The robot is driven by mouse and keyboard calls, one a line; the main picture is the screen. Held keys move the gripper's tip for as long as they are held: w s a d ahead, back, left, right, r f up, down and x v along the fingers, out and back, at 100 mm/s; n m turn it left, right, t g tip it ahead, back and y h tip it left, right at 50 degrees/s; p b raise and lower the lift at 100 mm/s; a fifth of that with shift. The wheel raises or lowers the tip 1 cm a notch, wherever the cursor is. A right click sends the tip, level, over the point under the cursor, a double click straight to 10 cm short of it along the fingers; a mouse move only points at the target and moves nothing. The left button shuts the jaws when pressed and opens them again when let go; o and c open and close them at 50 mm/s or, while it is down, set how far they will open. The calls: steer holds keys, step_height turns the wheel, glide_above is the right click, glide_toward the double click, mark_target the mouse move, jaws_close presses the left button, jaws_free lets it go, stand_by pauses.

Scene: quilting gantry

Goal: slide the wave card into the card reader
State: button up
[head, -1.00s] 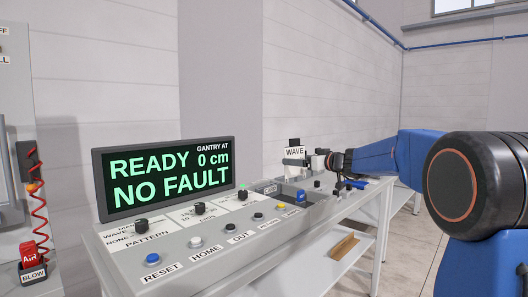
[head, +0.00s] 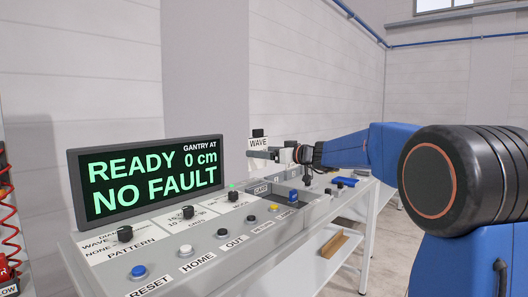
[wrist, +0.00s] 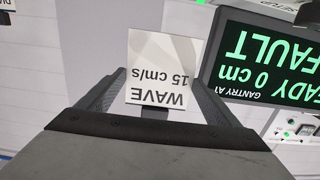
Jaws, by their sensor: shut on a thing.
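The wave card (head: 260,146) is a white card with black lettering and a dark tab on top in the head view. In the wrist view the card (wrist: 157,62) reads "WAVE 15 cm/s" upside down, between the two dark fingers. My gripper (head: 262,154) is shut on it and holds it above the console, near the "CARD" label (head: 262,188). This label seems to mark the card reader; its slot is too small to make out. The card is apart from the console top.
The grey console (head: 165,254) carries knobs and several buttons. Its display (head: 147,178) reads "READY 0 cm NO FAULT" and stands behind the knobs. A recess with a blue item (head: 293,196) lies right of the "CARD" label. A plain wall stands behind.

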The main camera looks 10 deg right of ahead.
mark_target(259, 166)
steer(key=shift+f, duration=2.6)
steer(key=shift+f, duration=2.25)
steer(key=shift+r, duration=0.1)
steer(key=shift+r, duration=1.8)
steer(key=shift+f, duration=0.85)
stand_by(0.4)
